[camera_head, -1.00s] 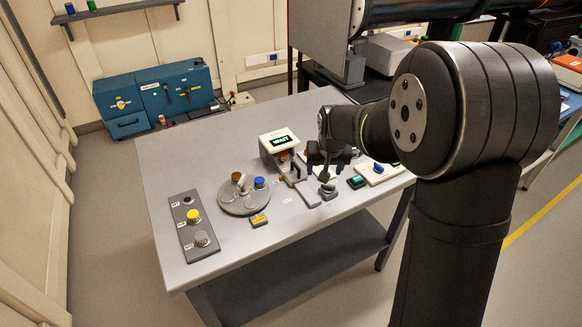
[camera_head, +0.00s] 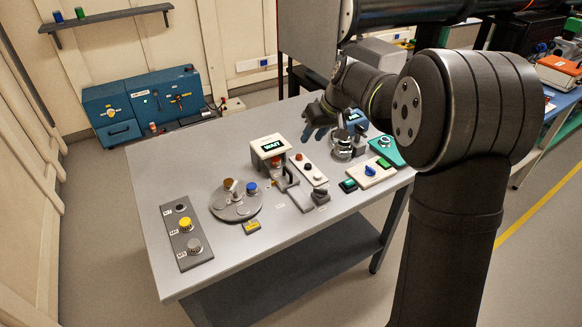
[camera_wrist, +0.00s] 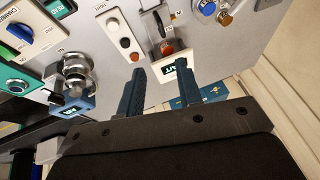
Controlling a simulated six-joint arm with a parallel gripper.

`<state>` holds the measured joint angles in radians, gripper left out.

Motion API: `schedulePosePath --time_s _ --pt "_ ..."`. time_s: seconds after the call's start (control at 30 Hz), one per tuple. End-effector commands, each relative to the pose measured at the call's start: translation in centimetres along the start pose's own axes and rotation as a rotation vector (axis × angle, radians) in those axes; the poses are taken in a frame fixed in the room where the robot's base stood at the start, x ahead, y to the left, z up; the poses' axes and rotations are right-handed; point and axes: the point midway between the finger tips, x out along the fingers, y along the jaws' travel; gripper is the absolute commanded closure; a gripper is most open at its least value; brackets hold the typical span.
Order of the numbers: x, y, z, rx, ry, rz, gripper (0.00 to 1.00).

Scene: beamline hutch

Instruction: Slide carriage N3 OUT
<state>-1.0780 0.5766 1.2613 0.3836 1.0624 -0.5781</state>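A slide assembly stands mid-table: a white box with a "WAIT" display (camera_head: 270,148), and a grey rail (camera_head: 298,196) running from it toward the front edge. A small upright part sits on the rail near the box, and a dark grey block (camera_head: 321,196) is by the rail's outer end. I cannot read an N3 label, so I cannot tell which part is the carriage. My gripper (camera_head: 316,122) is behind and right of the box, above the table. In the wrist view its two fingers (camera_wrist: 160,85) are apart with nothing between them; the display box (camera_wrist: 176,66) is beyond them.
A white panel with buttons (camera_head: 308,168) lies right of the box. A metal fixture (camera_head: 345,148), a teal plate (camera_head: 388,150) and a blue-knob switch panel (camera_head: 366,173) are further right. A round turntable (camera_head: 236,210) and a grey button plate (camera_head: 187,245) are left.

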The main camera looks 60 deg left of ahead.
Motion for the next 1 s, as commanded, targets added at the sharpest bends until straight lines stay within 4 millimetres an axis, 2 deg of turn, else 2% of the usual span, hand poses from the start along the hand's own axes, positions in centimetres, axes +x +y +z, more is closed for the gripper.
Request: schedulePosePath --time_s 0.13,0.27,0.7,0.9,1.0 --pt "0.6 -0.1 -0.3 -0.018 0.004 -0.015 0.67" --pt "2.6 -0.1 -0.2 -0.017 0.002 -0.014 0.67" --pt "12.2 -0.2 -0.2 -0.015 0.002 -0.013 0.67" --pt "15.5 -0.2 -0.2 -0.015 0.003 -0.012 0.67" --pt "16.4 -0.2 -0.3 -0.015 0.005 -0.011 0.67"
